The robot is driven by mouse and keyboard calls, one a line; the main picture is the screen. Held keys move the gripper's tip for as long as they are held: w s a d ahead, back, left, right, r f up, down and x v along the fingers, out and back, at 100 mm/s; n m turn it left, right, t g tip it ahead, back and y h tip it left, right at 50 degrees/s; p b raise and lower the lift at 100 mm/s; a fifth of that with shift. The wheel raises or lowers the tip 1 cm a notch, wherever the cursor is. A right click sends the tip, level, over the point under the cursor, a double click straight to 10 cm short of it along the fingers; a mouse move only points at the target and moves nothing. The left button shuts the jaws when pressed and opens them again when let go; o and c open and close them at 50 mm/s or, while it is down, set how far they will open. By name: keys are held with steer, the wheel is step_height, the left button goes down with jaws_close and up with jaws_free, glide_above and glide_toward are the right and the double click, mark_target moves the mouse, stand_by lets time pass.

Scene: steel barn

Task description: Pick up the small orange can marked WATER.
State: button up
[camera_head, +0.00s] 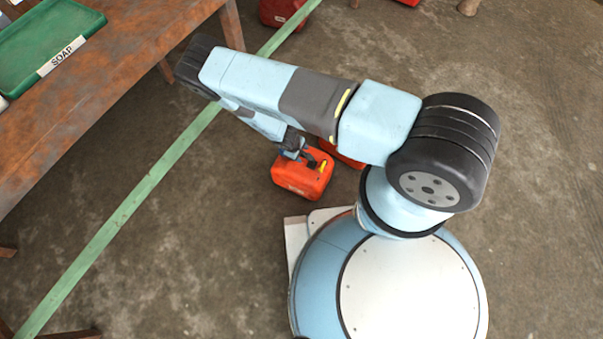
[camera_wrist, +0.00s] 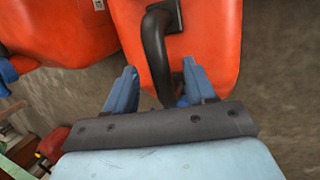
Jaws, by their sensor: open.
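An orange can (camera_head: 301,176) with a black handle stands on the floor under my gripper (camera_head: 292,147) in the head view. A pale mark shows low on its side, too small to read. In the wrist view an orange can (camera_wrist: 212,45) with a black handle (camera_wrist: 155,50) fills the middle. My gripper (camera_wrist: 160,75) is open there, one blue finger on each side of the handle. Whether the fingers touch it I cannot tell. A second orange can (camera_head: 345,157) is mostly hidden behind my arm. No WATER marking is readable.
In the wrist view another orange can (camera_wrist: 60,30) with a blue part stands close on the left. A rusty table (camera_head: 110,50) with a green SOAP tray (camera_head: 88,16) is at upper left. A green strip (camera_head: 150,182) crosses the floor. A red can (camera_head: 283,12) stands at the top.

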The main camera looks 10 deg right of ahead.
steer(key=shift+x, duration=1.2)
jaws_close()
steer(key=shift+w+a, duration=0.1)
stand_by(0.5)
